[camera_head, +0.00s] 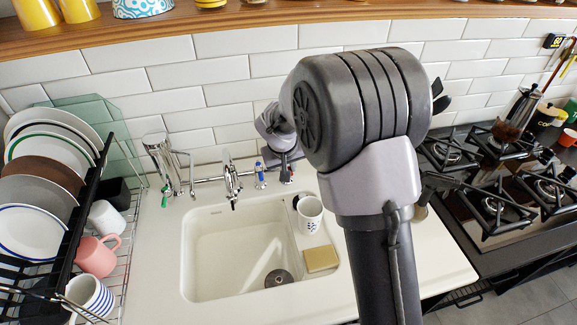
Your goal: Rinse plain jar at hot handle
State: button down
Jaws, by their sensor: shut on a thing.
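A red-marked tap handle (288,180), the hot one, stands at the wall behind the sink, to the right of a blue-marked handle (260,177). My gripper (286,166) is seen small and partly from behind at the red-marked handle, and it is shut on it. My large arm hides part of the view. A tan vessel (421,213) shows in part beside my arm, on the counter at right. It may be the plain jar, but I cannot tell. The spout (231,182) hangs over the back of the empty sink basin (215,245).
A patterned white mug (310,213) and a yellow sponge (321,260) sit on the sink's right ledge. A dish rack (118,262) with plates and mugs stands at left. The gas hob (470,220) is at right. The front counter is clear.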

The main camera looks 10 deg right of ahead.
jog(key=d+r+n+p, duration=0.1)
jog(key=p, duration=0.2)
jog(key=shift+s+n+y+p, duration=0.15)
jog(key=shift+n+y+p, duration=0.15)
jog(key=n+p, duration=0.1)
jog(key=p, duration=0.3)
jog(key=f+n+y+p, duration=0.1)
jog(key=p, duration=0.3)
jog(key=shift+w+d+n+p, duration=0.25)
jog(key=shift+d+n+p, duration=0.05)
jog(key=shift+d, duration=0.1)
jog(key=c, duration=1.5)
grip_release()
jog(key=p+v, duration=0.1)
jog(key=v, duration=0.4)
jog(key=p+v, duration=0.2)
jog(key=v, duration=0.4)
jog(key=p+v, duration=0.2)
jog(key=v, duration=0.4)
jog(key=shift+s+r, duration=0.1)
jog(key=shift+s, duration=0.3)
